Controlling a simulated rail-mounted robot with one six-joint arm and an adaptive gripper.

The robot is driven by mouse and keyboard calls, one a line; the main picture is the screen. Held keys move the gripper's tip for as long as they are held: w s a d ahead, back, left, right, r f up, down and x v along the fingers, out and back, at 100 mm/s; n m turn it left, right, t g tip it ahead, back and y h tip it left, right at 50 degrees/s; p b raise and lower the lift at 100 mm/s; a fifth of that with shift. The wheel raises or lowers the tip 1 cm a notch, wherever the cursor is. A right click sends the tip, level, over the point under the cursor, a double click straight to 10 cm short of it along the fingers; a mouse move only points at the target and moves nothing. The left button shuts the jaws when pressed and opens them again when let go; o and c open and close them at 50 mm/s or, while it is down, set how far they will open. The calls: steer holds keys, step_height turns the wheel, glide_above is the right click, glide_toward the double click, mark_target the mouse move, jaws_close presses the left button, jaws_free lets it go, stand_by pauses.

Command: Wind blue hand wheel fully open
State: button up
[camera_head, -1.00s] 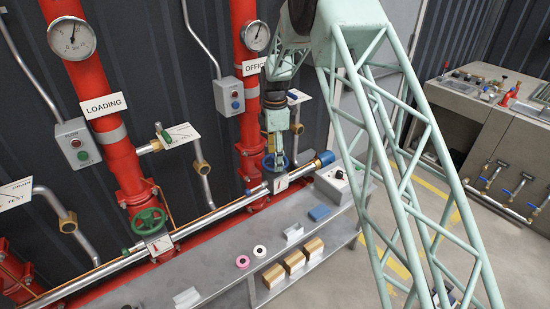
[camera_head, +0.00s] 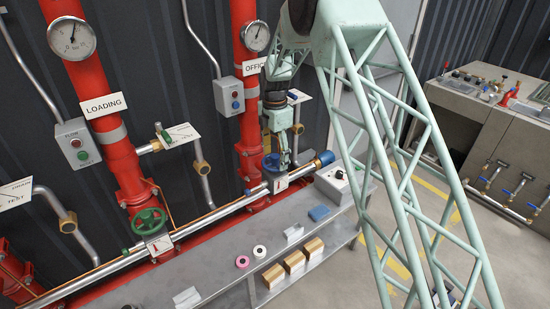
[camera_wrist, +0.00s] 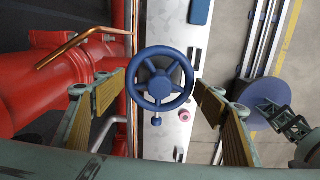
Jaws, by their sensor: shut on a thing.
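My gripper (camera_wrist: 162,82) has one padded finger at the left and one at the right of the rim, shut on the wheel. A small white plate with a red pointer (camera_head: 281,184) shows below the wheel; its reading is too small to tell.
A green hand wheel (camera_head: 149,222) is on the pipe to the left. A grey bench (camera_head: 215,270) below holds tape rolls, small boxes and a grey control box (camera_head: 338,180). A grey switch box (camera_head: 229,96) and a thin copper pipe (camera_wrist: 75,45) are close by.

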mark_target(275, 156)
steer(key=shift+n, duration=1.7)
steer(key=o, duration=1.2)
steer(key=shift+c, duration=0.2)
steer(key=shift+r, duration=0.1)
steer(key=shift+r+p, duration=1.45)
steer(key=shift+r, duration=1.95)
